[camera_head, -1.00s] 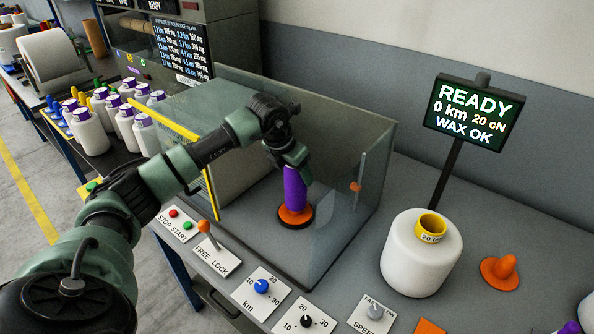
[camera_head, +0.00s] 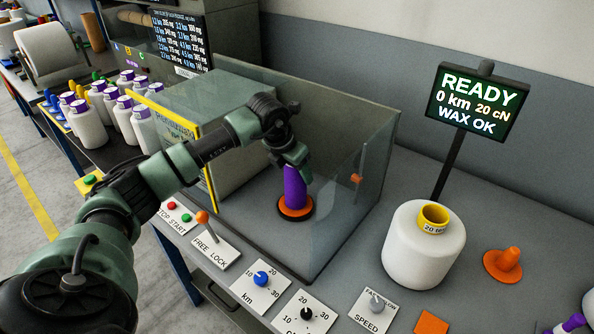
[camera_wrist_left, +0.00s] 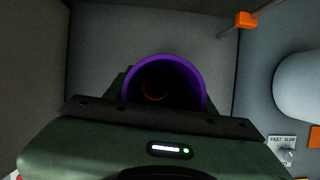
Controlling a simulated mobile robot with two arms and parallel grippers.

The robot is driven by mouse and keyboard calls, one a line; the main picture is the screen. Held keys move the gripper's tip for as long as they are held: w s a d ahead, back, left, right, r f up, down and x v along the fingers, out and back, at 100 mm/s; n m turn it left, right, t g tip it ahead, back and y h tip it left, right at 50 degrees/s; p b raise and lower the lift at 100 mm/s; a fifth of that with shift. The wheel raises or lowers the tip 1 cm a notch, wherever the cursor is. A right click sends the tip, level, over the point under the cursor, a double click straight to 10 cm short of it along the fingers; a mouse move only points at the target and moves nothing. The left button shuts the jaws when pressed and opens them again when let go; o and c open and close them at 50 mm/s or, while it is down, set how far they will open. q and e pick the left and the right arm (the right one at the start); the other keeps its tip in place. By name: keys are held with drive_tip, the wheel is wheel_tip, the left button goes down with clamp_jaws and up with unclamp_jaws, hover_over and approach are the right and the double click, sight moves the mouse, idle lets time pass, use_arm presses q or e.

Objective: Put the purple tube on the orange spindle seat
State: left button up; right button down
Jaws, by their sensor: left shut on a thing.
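The purple tube (camera_head: 295,188) stands upright inside the clear-walled box. My left gripper (camera_head: 297,163) is shut on its upper part from above. The tube's lower end is at the orange spindle seat (camera_head: 288,213), a round orange disc with a dark rim on the box floor. I cannot tell if the tube is fully down on it. In the left wrist view I look down into the tube's open purple rim (camera_wrist_left: 164,57), and an orange arc shows deep inside. My right gripper is not in view.
Transparent walls (camera_head: 350,205) surround the seat, with a yellow-edged panel at the left. Knobs and a lever (camera_head: 203,219) line the front. A white bobbin (camera_head: 422,255) with a yellow ring, an orange cone (camera_head: 503,264) and a READY screen (camera_head: 477,105) stand to the right.

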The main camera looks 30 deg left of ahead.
use_arm(q)
drive_tip(key=shift+f, duration=0.25)
drive_tip(key=o, duration=1.5)
drive_tip(key=shift+c, duration=0.2)
drive_tip(key=b+v, duration=0.1)
drive_tip(key=v, duration=0.7)
drive_tip(key=shift+b, duration=0.35)
drive_tip(key=shift+r, duration=0.15)
drive_tip(key=shift+p+v, duration=1.55)
drive_tip(key=shift+v, duration=1.3)
